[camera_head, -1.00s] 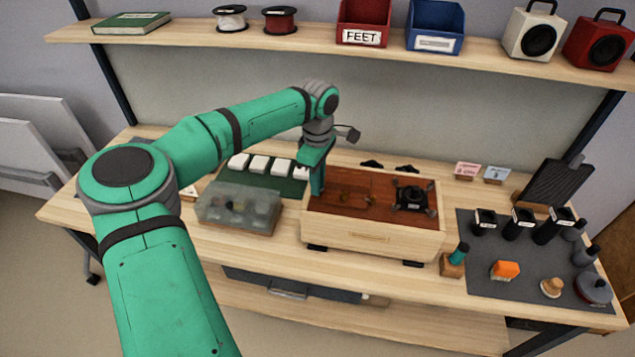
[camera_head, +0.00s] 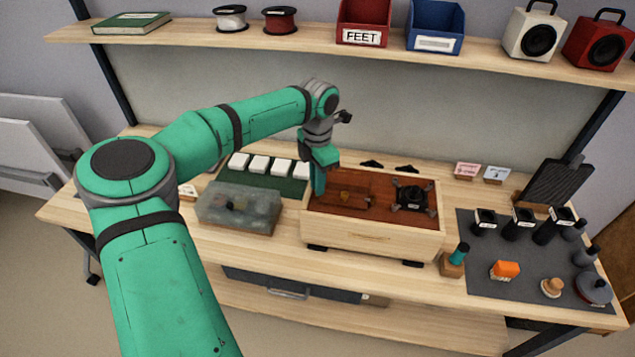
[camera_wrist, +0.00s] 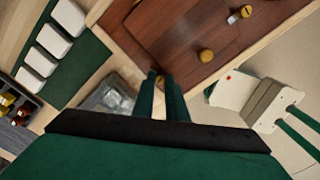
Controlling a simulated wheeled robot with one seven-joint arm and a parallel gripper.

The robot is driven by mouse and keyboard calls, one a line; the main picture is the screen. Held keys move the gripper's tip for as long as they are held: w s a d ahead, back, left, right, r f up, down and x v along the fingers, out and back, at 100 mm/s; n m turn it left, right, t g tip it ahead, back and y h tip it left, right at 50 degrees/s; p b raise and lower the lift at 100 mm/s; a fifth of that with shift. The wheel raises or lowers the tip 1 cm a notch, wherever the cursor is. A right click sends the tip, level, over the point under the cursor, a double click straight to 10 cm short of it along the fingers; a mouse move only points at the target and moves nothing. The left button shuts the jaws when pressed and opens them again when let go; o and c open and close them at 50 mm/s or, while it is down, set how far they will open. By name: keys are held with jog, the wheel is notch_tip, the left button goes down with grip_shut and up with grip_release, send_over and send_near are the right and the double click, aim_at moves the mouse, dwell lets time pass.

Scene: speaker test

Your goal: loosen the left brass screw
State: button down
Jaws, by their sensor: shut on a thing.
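The open light-wood box (camera_head: 370,240) stands on the bench with a red-brown panel (camera_head: 335,205) inside; the panel also shows in the wrist view (camera_wrist: 175,35). My gripper (camera_head: 318,192) reaches down at the left end of this panel. In the wrist view, my gripper's two slim fingers (camera_wrist: 160,76) are close together near the panel's corner. They are shut on what seems to be the left brass screw, which they hide. Another brass piece (camera_wrist: 206,55) sits on the panel to their right, and a further one (camera_wrist: 246,11) lies beyond it.
A translucent bin (camera_head: 240,208) stands left of the box, near a green mat (camera_head: 285,187) with several white blocks (camera_head: 259,164). A black part (camera_head: 412,196) sits in the box's right half. A grey mat (camera_head: 480,265) with bottles and an orange item (camera_head: 505,269) lies right.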

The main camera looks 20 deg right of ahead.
jog(key=n, duration=1.4)
jog(key=shift+n, duration=0.3)
dwell(0.4)
jog(key=c, duration=1.8)
grip_release()
jog(key=shift+o, duration=0.2)
jog(key=shift+r, duration=0.1)
notch_tip(320, 180, up, 11)
jog(key=shift+f, duration=0.2)
